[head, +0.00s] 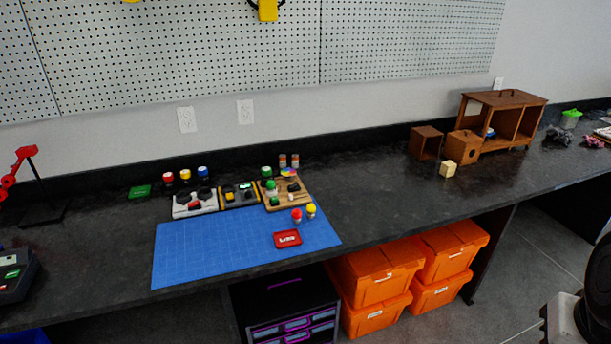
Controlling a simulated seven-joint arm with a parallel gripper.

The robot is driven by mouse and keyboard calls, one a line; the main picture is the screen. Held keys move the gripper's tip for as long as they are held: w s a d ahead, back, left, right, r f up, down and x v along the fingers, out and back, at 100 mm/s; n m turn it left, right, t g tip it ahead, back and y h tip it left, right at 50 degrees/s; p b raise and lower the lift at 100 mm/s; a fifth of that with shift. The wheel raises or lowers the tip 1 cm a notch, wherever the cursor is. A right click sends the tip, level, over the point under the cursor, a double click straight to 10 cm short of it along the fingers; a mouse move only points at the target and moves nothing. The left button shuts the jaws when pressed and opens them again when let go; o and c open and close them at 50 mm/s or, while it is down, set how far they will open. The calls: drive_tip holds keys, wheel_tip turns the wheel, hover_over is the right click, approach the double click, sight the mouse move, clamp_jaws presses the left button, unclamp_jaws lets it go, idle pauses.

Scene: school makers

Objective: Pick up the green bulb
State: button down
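A green bulb (266,171) stands on the dark counter behind the wooden board (300,200), near its back left corner. A second small green round thing (271,185) is on or beside the board's left part; I cannot tell if it is also a bulb. A red bulb (297,215) and a yellow bulb (311,210) stand near the board's front edge. More bulbs, red (168,177), yellow (185,174) and blue (202,171), stand in a row farther left.
A blue cutting mat (215,250) lies in front, with a red box (287,239) on it. Switch panels (195,203) sit left of the board. A wooden cabinet (500,98) and boxes stand at right. Orange bins (375,272) are below the counter. Counter right of the board is clear.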

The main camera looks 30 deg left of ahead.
drive_tip(key=c, duration=0.6)
unclamp_jaws()
